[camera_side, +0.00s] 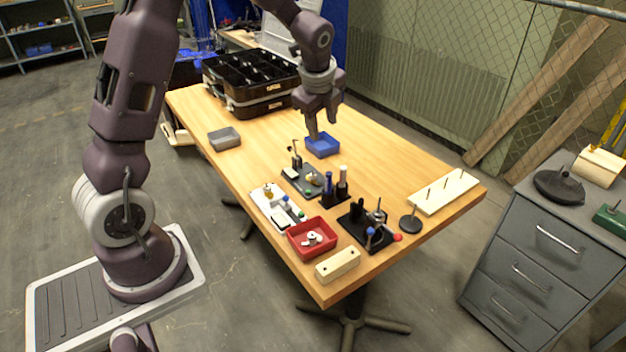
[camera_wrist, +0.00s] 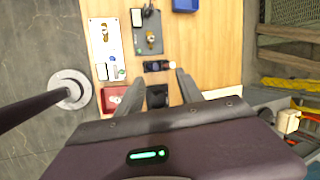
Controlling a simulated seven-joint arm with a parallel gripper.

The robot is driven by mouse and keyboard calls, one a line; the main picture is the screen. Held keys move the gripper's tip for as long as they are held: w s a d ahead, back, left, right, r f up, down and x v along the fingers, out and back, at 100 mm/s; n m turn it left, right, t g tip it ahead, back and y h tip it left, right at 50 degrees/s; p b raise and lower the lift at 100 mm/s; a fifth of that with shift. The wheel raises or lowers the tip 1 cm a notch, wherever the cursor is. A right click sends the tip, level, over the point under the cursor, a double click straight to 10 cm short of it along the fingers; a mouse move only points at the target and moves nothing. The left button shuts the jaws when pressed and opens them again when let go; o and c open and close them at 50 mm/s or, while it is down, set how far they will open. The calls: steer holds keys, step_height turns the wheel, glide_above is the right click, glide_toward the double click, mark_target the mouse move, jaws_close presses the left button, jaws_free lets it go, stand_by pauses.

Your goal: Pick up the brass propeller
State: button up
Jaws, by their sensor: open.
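No propeller shape is clear, but two small brass-coloured pieces show. One brass piece (camera_side: 311,178) sits on a dark grey board (camera_side: 295,184) and shows in the wrist view (camera_wrist: 151,39). The other brass piece (camera_side: 268,189) sits at the far end of a white board (camera_side: 263,204), also in the wrist view (camera_wrist: 104,32). My gripper (camera_side: 321,127) is open and empty, pointing down above the table near the blue tray.
A blue tray (camera_side: 322,152) and a red tray (camera_side: 312,252) with pale round parts stand near the boards.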

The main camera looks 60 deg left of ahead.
mark_target(313, 175)
steer(key=w+a+f+m, duration=0.1)
steer(key=a+f+m, duration=0.1)
steer(key=f, duration=0.6)
steer(key=w+a+f+m, duration=0.2)
steer(key=a+f, duration=0.3)
steer(key=f, duration=0.3)
steer(key=w+a+f+m+g, duration=0.1)
steer(key=a+f+m, duration=0.2)
steer(key=f, duration=0.4)
steer(key=shift+w+a+f+m+y, duration=0.35)
steer(key=shift+w+f+m+y, duration=0.05)
steer(key=shift+m, duration=0.1)
jaws_close()
